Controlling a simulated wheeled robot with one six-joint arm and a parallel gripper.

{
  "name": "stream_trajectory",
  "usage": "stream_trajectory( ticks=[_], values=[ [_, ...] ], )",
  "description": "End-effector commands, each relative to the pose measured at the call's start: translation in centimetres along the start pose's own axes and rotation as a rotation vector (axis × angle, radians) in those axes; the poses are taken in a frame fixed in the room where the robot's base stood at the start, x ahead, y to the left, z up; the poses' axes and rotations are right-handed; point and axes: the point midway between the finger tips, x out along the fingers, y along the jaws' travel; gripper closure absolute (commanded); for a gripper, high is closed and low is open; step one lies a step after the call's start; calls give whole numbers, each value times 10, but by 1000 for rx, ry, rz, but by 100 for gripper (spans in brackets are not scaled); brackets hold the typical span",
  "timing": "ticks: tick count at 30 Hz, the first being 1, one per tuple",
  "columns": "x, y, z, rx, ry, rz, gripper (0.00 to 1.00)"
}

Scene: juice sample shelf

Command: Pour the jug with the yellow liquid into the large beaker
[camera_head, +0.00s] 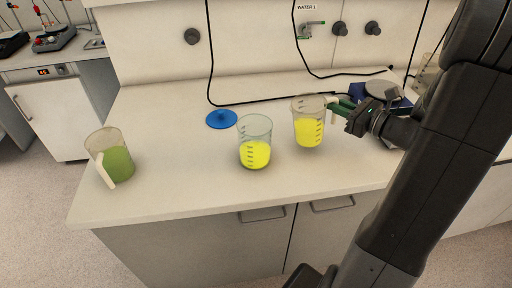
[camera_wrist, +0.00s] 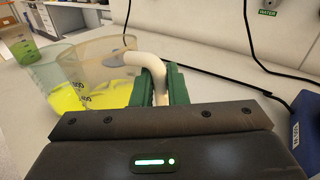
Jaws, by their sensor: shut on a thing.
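My gripper (camera_head: 345,106) is shut on the white handle of a clear jug with yellow liquid (camera_head: 308,132). The jug is upright or nearly so, and seems to be held a little above the bench. In the wrist view the jug's handle (camera_wrist: 150,64) sits between my green fingers. The large beaker (camera_head: 255,146) stands on the bench just left of the jug, apart from it, and holds yellow liquid in its lower part.
A jug with green liquid (camera_head: 118,163) stands at the bench's left end. A blue disc-shaped thing (camera_head: 221,119) lies behind the beaker. A blue device (camera_head: 376,93) and black cables are at the back right. The bench (camera_head: 180,180) is bare between green jug and beaker.

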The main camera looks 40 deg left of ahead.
Motion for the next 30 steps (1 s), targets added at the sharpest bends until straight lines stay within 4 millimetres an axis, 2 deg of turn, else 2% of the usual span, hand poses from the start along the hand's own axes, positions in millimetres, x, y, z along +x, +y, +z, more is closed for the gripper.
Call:
stream_trajectory(
  ticks=[2, 6, 17, 26, 30],
  values=[
    [0, -1, 0, 9, -8, 1, 100],
    [-5, -9, -23, 131, -75, -1, 100],
    [-7, -13, -14, 130, -79, 1, 100],
    [-21, -38, 5, 128, -78, 0, 100],
    [-26, -45, 8, 130, -78, 1, 100]
  ],
)
